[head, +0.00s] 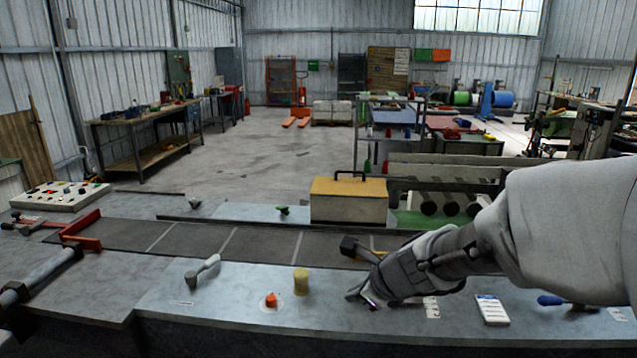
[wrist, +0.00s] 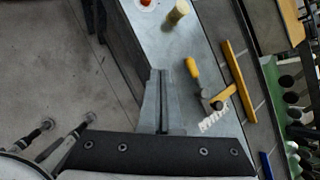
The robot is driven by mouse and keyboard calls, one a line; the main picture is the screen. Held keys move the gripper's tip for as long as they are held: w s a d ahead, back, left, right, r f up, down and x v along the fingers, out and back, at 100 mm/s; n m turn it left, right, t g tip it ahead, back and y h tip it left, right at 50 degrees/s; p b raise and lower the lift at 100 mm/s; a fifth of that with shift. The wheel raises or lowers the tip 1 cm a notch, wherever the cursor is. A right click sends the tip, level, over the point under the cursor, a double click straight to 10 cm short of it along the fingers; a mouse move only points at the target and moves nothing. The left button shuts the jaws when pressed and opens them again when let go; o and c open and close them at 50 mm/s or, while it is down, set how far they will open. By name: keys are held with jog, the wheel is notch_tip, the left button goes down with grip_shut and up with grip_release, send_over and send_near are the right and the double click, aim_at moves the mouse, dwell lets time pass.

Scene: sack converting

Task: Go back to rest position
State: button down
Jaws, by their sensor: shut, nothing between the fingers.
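My gripper (head: 362,295) is at the front of the grey bench (head: 235,305) in the head view, with my arm reaching in from the right. In the wrist view my gripper (wrist: 161,72) has its two fingers together with nothing between them. It hangs over the bench's front edge, and the floor shows to its left. A hammer-like tool with a yellow handle (wrist: 192,72) lies close to the fingertips.
A yellow cylinder (head: 301,281) and an orange button (head: 271,300) stand left of my gripper. A grey-handled tool (head: 203,269) lies farther left. A yellow-topped box (head: 348,200) stands behind the dark conveyor strip (head: 262,245). A labelled card (head: 492,310) and a blue-handled tool (head: 551,300) lie to the right.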

jog(key=s+d+r+n+g+h, duration=0.1)
jog(key=s+d+r+n+h, duration=0.1)
jog(key=s+n, duration=0.9)
jog(key=s+d+r+n+h, duration=0.1)
jog(key=s+d+r+n, duration=0.3)
jog(key=s+n, duration=0.6)
jog(key=r+n, duration=0.1)
jog(key=n, duration=0.2)
jog(key=shift+s+d+n+g+h, duration=0.15)
jog(key=shift+s+n+g+h, duration=0.15)
jog(key=shift+s+g+h, duration=0.1)
